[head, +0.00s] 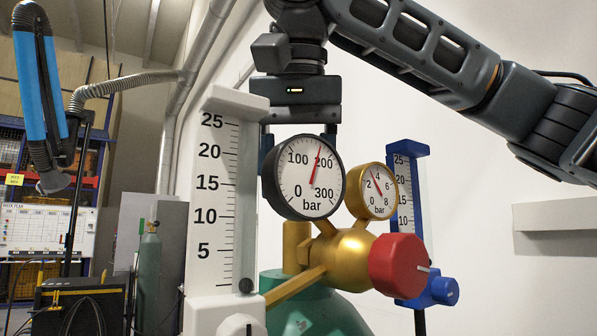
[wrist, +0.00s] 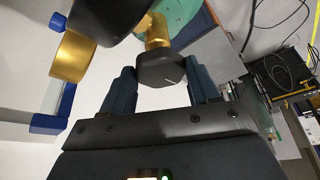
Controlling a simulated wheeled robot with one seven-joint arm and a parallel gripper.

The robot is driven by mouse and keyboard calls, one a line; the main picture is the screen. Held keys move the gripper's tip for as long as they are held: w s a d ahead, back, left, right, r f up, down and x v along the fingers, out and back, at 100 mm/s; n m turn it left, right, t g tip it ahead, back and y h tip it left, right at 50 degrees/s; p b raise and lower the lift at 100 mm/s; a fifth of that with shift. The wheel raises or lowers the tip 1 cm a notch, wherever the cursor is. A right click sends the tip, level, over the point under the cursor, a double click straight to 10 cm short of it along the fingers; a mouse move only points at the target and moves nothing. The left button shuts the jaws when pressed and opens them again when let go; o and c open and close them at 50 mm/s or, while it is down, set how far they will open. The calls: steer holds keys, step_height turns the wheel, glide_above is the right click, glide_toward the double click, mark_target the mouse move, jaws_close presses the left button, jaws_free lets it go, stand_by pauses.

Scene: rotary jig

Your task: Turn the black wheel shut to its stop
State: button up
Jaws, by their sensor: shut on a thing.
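The black wheel (wrist: 160,71) shows in the wrist view, on a brass stem, with a short white line on its face. My gripper (wrist: 161,78) has one finger on each side of it and is shut on it. In the head view my gripper (head: 299,138) comes down from above behind the large black-rimmed gauge (head: 304,177). That gauge hides the fingertips and the black wheel there. The large gauge's needle points just below 200 bar. The brass regulator body (head: 343,258) sits below the gauges, above a green cylinder (head: 309,312).
A small brass-rimmed gauge (head: 378,191) and a red knob (head: 397,265) are at the regulator's right. A white scale column (head: 212,200) stands close on the left. A blue scale stand (head: 408,196) with a blue knob (head: 445,291) is behind on the right.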

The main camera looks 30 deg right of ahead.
steer(key=shift+m, duration=0.5)
steer(key=o, duration=1.1)
steer(key=shift+c, duration=0.2)
